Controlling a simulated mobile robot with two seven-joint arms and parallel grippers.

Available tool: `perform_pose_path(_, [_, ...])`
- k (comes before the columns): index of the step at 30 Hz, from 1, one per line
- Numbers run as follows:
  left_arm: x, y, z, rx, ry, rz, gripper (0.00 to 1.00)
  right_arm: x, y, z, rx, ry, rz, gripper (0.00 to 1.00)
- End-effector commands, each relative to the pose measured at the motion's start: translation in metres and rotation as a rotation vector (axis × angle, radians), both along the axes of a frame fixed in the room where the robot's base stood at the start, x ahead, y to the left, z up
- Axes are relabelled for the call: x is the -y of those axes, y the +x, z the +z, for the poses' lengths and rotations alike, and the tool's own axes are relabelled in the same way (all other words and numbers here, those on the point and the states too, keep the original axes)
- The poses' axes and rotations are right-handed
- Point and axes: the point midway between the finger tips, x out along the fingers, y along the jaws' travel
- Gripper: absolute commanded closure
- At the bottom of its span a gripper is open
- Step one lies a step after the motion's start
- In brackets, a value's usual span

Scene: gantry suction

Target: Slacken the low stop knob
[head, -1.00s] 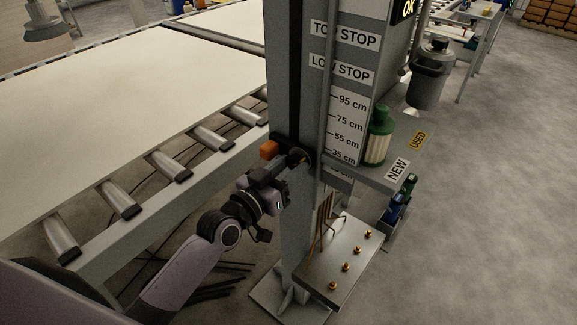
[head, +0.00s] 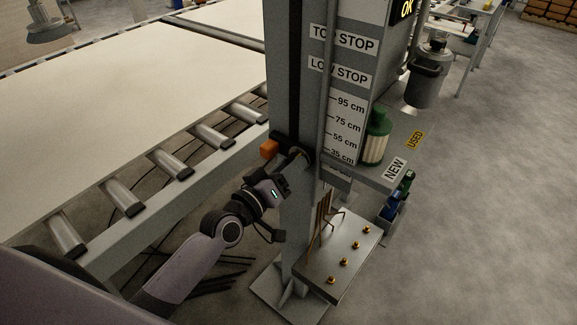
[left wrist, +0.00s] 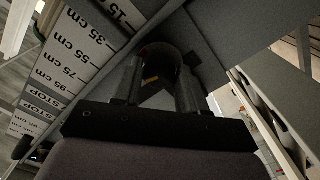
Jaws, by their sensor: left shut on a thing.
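In the left wrist view the dark knob (left wrist: 160,58) sits between the two fingers (left wrist: 157,84), against the column's face. Much of the knob is hidden by the fingers in the head view. My right gripper is not in view.
The column carries a centimetre scale (head: 345,128) and a LOW STOP label (head: 339,69). A shelf (head: 392,150) holds a green-capped canister (head: 376,136). A plate with brass pegs (head: 342,262) is below. A roller conveyor (head: 120,200) lies left.

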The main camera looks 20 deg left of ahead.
Motion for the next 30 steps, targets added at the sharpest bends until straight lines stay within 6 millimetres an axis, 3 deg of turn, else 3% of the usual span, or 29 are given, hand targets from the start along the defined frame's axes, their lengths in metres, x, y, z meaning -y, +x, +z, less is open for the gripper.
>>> perform_pose_path(10, [0.0, 0.0, 0.0, 0.0, -0.003, 0.001, 0.89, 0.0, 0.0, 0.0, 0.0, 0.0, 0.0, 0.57])
perform_pose_path(11, [0.0, 0.0, 0.0, 0.0, -0.003, 0.001, 0.52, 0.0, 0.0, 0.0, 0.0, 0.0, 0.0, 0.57])
perform_pose_path(12, [0.0, 0.0, 0.0, 0.0, -0.003, 0.001, 0.39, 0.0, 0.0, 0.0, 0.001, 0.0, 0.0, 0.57])
perform_pose_path(13, [0.0, 0.0, 0.0, 0.0, -0.003, 0.001, 0.33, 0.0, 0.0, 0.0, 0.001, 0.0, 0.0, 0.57])
perform_pose_path(23, [-0.001, -0.002, 0.0, -0.001, -0.002, 0.0, 0.33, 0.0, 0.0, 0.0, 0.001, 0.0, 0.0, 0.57])
perform_pose_path(30, [-0.01, -0.026, -0.001, -0.003, -0.001, 0.0, 0.33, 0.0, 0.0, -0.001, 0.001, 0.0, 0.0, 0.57])
